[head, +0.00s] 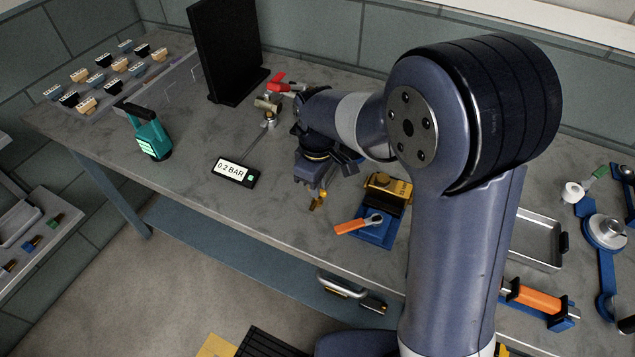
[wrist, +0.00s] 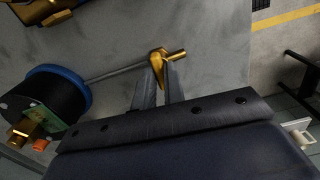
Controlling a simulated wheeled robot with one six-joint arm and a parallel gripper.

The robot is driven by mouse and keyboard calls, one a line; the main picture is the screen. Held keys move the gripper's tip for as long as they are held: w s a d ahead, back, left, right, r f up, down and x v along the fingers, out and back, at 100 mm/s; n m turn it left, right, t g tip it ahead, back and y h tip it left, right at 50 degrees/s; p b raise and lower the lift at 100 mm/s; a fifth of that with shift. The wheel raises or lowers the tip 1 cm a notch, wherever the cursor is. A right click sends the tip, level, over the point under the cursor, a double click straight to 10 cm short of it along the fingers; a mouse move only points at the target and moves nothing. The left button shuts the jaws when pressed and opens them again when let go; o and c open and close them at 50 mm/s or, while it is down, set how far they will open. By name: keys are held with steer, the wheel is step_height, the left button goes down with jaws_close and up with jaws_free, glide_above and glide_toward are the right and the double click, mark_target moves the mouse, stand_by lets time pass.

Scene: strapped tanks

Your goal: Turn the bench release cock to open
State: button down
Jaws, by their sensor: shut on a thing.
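My gripper (wrist: 163,75) is shut on a small brass piece (wrist: 158,58), which looks like the release cock. In the wrist view the brass piece sits at the fingertips, at the end of a thin grey pipe (wrist: 117,71), with a short stub pointing right. In the head view my gripper (head: 319,193) is low over the bench, and brass (head: 318,204) shows just below it. My fingers hide part of the piece, and its turned angle is hard to tell. A black display (head: 233,172) left of the gripper reads 0.2 BAR.
A red-handled fitting (head: 279,83) stands behind the gripper. A blue fixture with an orange lever (head: 352,226) and a yellow block (head: 388,189) is close on the right. A teal device (head: 153,139) stands left. In the wrist view a black cylinder (wrist: 50,103) is nearby.

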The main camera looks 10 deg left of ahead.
steer(key=shift+n, duration=0.4)
steer(key=c, duration=1.5)
jaws_free()
step_height(320, 180, up, 11)
steer(key=shift+f, duration=0.1)
step_height(320, 180, down, 11)
steer(key=shift+r, duration=0.1)
